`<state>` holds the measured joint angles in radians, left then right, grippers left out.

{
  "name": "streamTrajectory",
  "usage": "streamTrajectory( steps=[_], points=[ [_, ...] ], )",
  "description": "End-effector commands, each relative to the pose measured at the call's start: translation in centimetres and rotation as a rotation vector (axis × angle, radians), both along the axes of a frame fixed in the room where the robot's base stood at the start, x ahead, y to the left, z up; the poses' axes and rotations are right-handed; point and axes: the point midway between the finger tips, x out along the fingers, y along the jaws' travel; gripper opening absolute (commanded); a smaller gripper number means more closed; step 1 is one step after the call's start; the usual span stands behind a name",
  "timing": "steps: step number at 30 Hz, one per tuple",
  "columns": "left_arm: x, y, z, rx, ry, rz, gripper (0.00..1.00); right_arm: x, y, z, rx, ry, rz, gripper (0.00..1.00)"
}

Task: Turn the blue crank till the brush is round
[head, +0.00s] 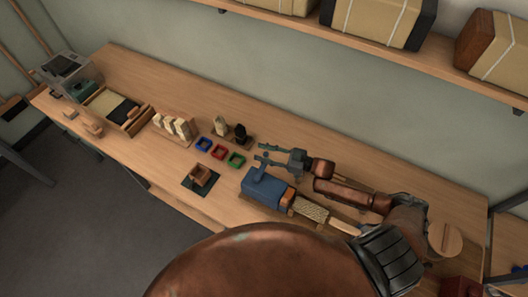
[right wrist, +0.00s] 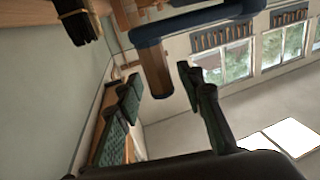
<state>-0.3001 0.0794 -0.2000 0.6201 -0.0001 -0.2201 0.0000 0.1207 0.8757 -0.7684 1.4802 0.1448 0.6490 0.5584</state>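The blue machine (head: 266,188) sits on the bench right of centre, and a tan bristly brush piece (head: 311,209) lies at its right end. In the right wrist view the blue crank arm (right wrist: 195,22) carries a wooden handle (right wrist: 155,68). My right gripper (head: 261,153) is above the back of the machine, fingers apart and pointing left. In the wrist view the handle's end lies in the gap between the two fingers (right wrist: 165,102), with space on both sides. I cannot tell how round the brush is. My left gripper is not in view.
Blue (head: 203,144), red (head: 219,152) and green (head: 236,159) square frames lie left of the machine. A small wooden block (head: 201,175) sits on a dark mat. Brush stands and a bristle tray (head: 112,108) are farther left. A shelf with boxes (head: 377,20) hangs above.

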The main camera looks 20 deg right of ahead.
Motion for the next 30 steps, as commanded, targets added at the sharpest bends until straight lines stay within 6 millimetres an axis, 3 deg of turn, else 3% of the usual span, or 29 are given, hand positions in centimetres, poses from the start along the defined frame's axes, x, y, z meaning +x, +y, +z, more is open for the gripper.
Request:
streamTrajectory(
  steps=[8, 21, 30],
  points=[
    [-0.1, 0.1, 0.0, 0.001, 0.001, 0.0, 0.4, -1.1, -1.3, -0.1, -0.001, 0.002, 0.0, 0.35],
    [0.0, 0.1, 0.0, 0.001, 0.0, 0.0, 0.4, -6.5, -7.8, -0.1, -0.002, 0.002, -0.001, 0.35],
    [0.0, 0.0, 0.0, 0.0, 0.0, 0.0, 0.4, -7.7, -9.1, 0.0, 0.0, 0.0, 0.0, 0.35]
  ],
)
